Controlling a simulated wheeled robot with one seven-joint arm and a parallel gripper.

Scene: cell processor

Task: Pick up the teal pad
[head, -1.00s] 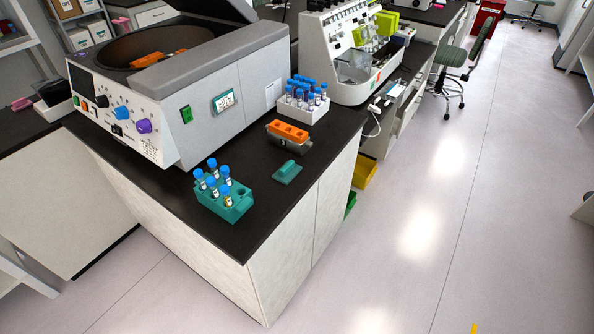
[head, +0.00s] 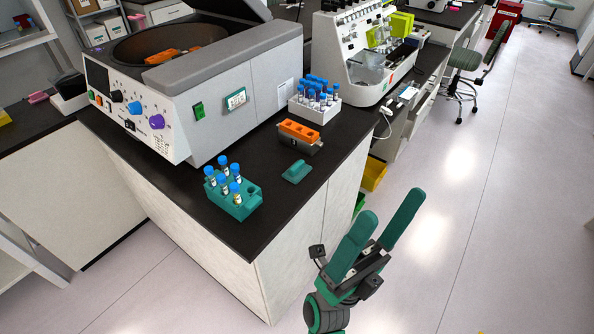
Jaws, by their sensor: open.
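The teal pad (head: 297,171) is a small flat block with a raised ridge on top. It lies on the black counter (head: 262,228) near its right edge, between the teal tube rack and the orange-topped block. My gripper (head: 383,216) is at the lower right, over the floor, beyond the counter's right edge. Its two green fingers point up and to the right and are spread apart with nothing between them. It is clear of the pad, and the pad is fully visible.
A teal rack (head: 238,208) with blue-capped tubes stands left of the pad. An orange-topped grey block (head: 299,137) and a white rack (head: 314,114) of tubes stand behind it. A large centrifuge (head: 215,100) fills the counter's left. The floor at right is open.

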